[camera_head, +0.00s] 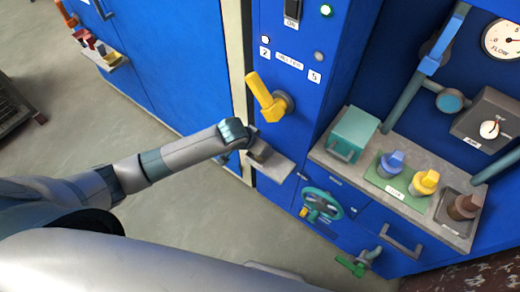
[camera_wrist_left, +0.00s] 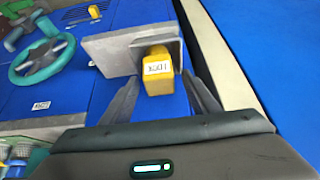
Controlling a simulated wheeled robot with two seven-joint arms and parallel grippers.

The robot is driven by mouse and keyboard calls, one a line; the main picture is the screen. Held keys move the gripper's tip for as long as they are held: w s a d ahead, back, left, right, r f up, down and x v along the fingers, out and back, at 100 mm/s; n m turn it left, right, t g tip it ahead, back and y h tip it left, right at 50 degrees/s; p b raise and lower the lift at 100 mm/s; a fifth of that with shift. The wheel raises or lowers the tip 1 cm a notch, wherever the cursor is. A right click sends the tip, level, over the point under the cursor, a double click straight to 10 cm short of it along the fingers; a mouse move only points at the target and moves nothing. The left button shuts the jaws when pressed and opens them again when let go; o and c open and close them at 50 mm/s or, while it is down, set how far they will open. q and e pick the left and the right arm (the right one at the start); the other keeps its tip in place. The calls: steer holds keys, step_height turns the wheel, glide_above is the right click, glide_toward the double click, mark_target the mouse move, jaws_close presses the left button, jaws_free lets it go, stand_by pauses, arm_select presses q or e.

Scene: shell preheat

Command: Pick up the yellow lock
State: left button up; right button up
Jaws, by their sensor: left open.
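The yellow lock (camera_wrist_left: 157,73) is a small block with a "LOCK" label. In the left wrist view it stands against a grey bracket, between the two fingers of my left gripper (camera_wrist_left: 160,82). The fingers are open, one on each side of it, and a gap shows on both sides. In the head view my left gripper (camera_head: 254,143) is at the small grey shelf (camera_head: 277,167) on the blue cabinet's front. The lock cannot be made out there; my gripper and the bracket appear to hide it. My right gripper is not in view.
A yellow lever (camera_head: 264,97) sticks out of the cabinet just above my left gripper. A green handwheel (camera_head: 322,204) is below the shelf. A grey ledge (camera_head: 345,166) at the right carries a teal box (camera_head: 354,133) and several knobs. Open floor lies to the left.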

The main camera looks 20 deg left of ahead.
arm_select(q)
steer(key=c, duration=1.2)
steer(key=shift+o, duration=0.2)
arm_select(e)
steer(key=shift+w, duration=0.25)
arm_select(q)
steer(key=shift+r, duration=0.1)
